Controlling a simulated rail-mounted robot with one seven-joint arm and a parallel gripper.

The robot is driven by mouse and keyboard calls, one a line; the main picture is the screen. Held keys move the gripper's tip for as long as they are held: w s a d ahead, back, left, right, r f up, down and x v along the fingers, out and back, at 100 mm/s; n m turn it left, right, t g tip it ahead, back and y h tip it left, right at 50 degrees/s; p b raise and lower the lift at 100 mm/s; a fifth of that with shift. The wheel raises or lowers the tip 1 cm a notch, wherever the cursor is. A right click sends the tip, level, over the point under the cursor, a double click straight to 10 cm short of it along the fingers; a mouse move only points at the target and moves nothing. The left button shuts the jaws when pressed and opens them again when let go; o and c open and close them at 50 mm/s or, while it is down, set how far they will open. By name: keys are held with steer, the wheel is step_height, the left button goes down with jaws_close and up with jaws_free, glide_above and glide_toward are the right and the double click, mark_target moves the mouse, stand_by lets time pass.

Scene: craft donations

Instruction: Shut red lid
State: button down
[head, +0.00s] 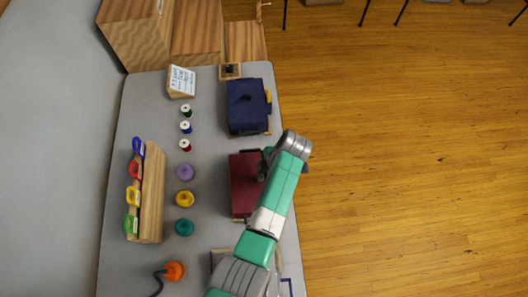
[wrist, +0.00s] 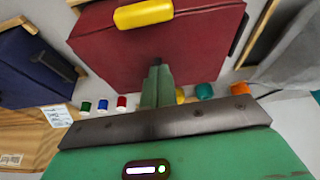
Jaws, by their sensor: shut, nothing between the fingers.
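The red lid (head: 244,184) is on a box in the middle of the table's right side, partly behind my arm. In the head view the fingers are mostly hidden by my wrist at the box's right side.
A blue box (head: 246,105) with a dark handle stands behind the red one. Several spools and yarn balls (head: 185,198) line up to the left, beside a wooden rack (head: 152,195). An orange item (head: 174,271) with a cord lies at front. Open floor is right of the table.

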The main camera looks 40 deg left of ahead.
steer(key=w+d+r+p, duration=0.1)
steer(key=w+d+r, duration=0.5)
steer(key=shift+w+d+r, duration=0.3)
steer(key=shift+d+r, duration=0.05)
steer(key=shift+r, duration=0.05)
